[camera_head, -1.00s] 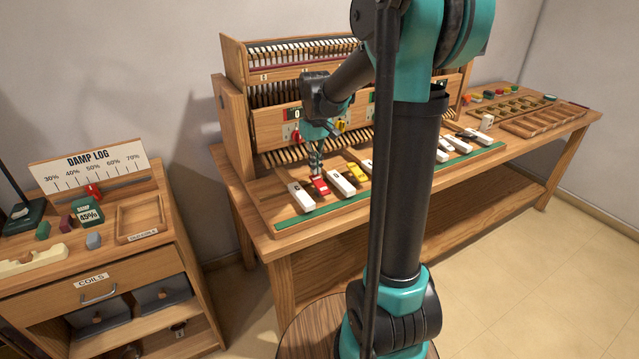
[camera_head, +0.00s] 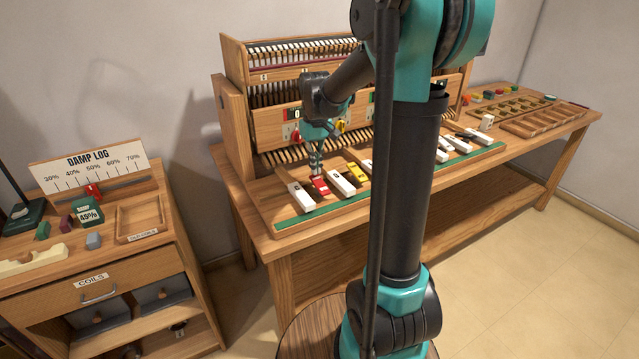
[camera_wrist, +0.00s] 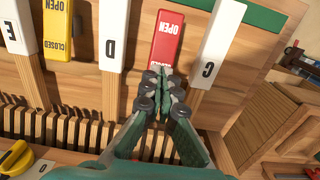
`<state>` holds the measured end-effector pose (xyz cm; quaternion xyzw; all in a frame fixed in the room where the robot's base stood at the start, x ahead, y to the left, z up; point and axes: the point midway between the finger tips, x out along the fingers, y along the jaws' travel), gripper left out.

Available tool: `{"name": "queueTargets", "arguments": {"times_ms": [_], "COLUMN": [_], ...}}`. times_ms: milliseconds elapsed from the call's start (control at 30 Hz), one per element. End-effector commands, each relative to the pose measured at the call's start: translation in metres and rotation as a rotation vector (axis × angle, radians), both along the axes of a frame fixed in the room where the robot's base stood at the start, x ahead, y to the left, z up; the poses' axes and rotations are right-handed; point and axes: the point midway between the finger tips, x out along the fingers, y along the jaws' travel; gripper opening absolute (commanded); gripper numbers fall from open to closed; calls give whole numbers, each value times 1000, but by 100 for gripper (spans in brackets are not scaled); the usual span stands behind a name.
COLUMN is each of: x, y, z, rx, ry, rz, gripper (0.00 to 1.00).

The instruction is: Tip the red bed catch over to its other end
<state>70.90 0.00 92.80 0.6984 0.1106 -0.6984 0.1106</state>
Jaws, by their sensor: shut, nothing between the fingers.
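The red bed catch (camera_head: 320,184) lies between two white keys near the left end of the green-edged key strip. In the wrist view the catch (camera_wrist: 167,38) shows the word OPEN on its end away from my gripper. The word at its other end is partly hidden by my fingers. My gripper (camera_head: 316,171) points down at the rear end of the catch. In the wrist view my gripper (camera_wrist: 164,76) is shut and empty, its fingertips at that end. I cannot tell whether they touch it.
White keys marked D (camera_wrist: 111,40) and C (camera_wrist: 219,40) stand close on either side of the catch. A yellow catch (camera_head: 358,172) sits beyond the D key. A wooden action frame (camera_head: 240,130) rises behind the strip.

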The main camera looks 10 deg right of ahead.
Motion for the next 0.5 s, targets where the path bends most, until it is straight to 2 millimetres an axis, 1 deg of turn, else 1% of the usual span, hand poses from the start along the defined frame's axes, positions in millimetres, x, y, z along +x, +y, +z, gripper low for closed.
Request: {"name": "queueTargets", "arguments": {"times_ms": [500], "x": [0], "y": [0], "z": [-7], "rx": [0], "ry": [0], "rz": [0], "gripper": [0]}}
